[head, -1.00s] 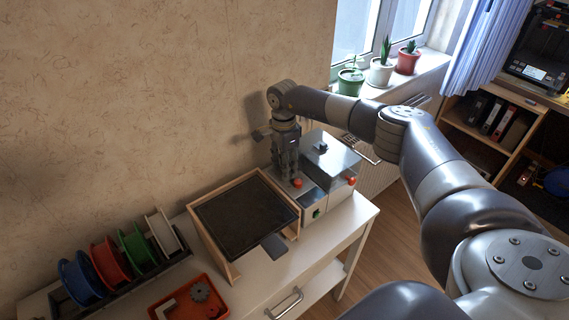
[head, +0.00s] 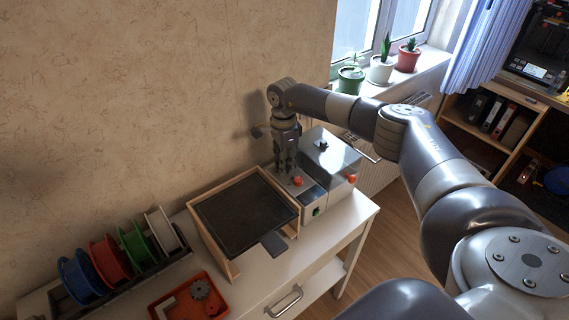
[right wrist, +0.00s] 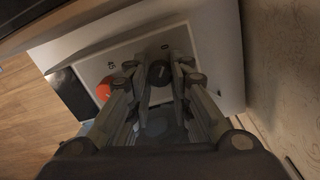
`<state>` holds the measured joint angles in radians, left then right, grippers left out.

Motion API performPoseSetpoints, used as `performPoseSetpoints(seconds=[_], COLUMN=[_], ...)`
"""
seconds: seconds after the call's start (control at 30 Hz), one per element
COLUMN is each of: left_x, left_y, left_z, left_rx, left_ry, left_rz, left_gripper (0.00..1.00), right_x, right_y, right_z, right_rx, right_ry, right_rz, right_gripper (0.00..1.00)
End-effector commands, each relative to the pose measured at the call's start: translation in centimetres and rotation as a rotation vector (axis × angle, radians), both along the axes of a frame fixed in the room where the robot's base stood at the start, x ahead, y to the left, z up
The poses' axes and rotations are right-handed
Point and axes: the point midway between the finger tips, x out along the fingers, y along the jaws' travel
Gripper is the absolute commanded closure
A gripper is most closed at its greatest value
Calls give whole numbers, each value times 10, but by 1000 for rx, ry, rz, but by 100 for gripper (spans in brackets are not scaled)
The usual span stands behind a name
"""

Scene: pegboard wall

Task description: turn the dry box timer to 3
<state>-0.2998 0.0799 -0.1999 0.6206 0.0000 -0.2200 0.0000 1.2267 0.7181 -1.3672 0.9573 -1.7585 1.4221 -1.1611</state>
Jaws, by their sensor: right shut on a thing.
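The grey-white dry box (head: 338,154) stands at the right end of the white table, beside the framed dark plate. My right gripper (head: 287,172) points down over its low panel near the wall. In the right wrist view, the gripper (right wrist: 160,84) is shut on a dark round timer knob (right wrist: 160,71), with one finger on each side. My left gripper is not in view.
The wooden-framed dark plate (head: 243,216) is close on the left. Several filament spools (head: 110,259) and a red tray (head: 188,299) lie further left. The wall is close behind the gripper. Potted plants (head: 381,69) stand on the windowsill.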

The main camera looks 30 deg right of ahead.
Motion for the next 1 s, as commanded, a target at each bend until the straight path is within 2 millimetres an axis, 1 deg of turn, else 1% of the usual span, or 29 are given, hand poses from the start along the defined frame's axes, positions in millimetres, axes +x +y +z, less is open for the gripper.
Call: performPoseSetpoints(seconds=[0.43, 1.0], left_x=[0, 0], left_y=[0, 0], left_z=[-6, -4], left_rx=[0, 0], left_ry=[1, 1], left_rz=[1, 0], left_gripper=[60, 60], right_x=[1, 1], right_y=[0, -1], right_z=[1, 2], right_rx=[2, 1], right_ry=[-3, -5], right_rz=[-387, -928], right_gripper=[100, 100])
